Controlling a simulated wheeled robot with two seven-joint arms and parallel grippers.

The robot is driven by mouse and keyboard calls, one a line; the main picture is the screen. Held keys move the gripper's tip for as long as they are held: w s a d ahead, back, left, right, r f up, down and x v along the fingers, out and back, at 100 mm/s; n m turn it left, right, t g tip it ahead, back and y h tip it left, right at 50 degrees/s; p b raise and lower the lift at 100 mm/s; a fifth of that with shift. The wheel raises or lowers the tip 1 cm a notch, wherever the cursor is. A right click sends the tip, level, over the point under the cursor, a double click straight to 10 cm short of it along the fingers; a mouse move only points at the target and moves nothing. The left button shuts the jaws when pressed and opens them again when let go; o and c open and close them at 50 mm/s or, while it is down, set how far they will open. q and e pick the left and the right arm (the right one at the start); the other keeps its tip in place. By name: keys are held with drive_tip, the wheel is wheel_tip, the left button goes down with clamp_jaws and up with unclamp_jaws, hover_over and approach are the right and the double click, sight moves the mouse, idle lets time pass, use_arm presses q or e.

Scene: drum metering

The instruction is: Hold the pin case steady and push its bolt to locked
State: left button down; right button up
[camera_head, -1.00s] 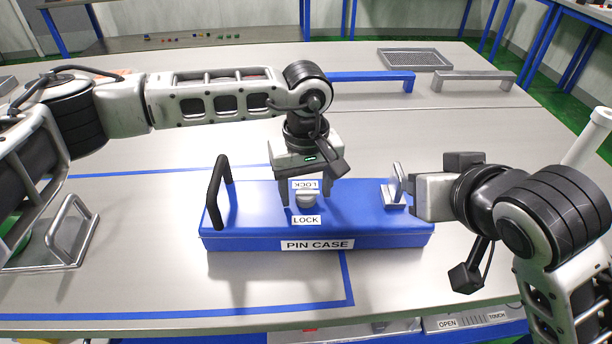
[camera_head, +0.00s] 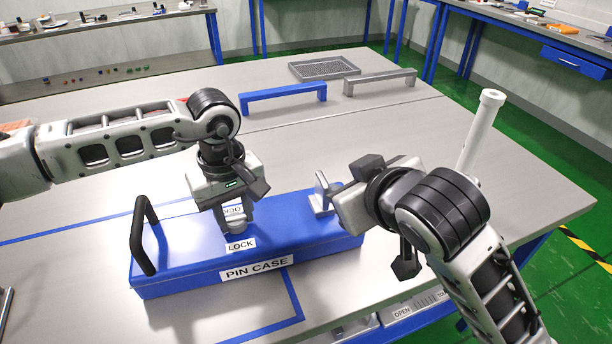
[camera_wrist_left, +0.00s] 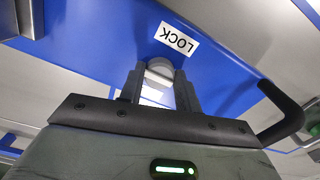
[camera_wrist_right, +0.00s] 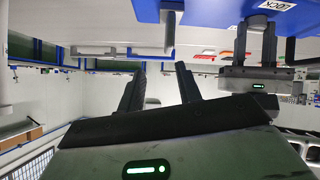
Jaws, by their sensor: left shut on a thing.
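The blue pin case (camera_head: 187,267) lies on the table, with a black handle (camera_head: 140,235) at its left end and an upright metal bracket (camera_head: 321,193) at its right end. My right gripper (camera_head: 333,207) is beside the bracket. In the right wrist view its fingers (camera_wrist_right: 162,72) are apart, with nothing gripped between them.
A blue bar handle (camera_head: 283,96), a grey bar handle (camera_head: 380,82) and a mesh tray (camera_head: 324,67) lie at the back of the table. A white post (camera_head: 480,130) stands behind my right arm. The table left of the case is mostly clear.

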drive_tip(key=w+d+f+n+t, duration=0.1)
drive_tip(key=f+n+t, duration=0.1)
drive_tip(key=n, duration=0.3)
drive_tip(key=n+t+y, duration=0.2)
drive_tip(key=n+t, duration=0.3)
drive_tip(key=n, duration=2.3)
approach(319, 172)
drive_tip(key=x, duration=1)
drive_tip(key=shift+f, duration=0.1)
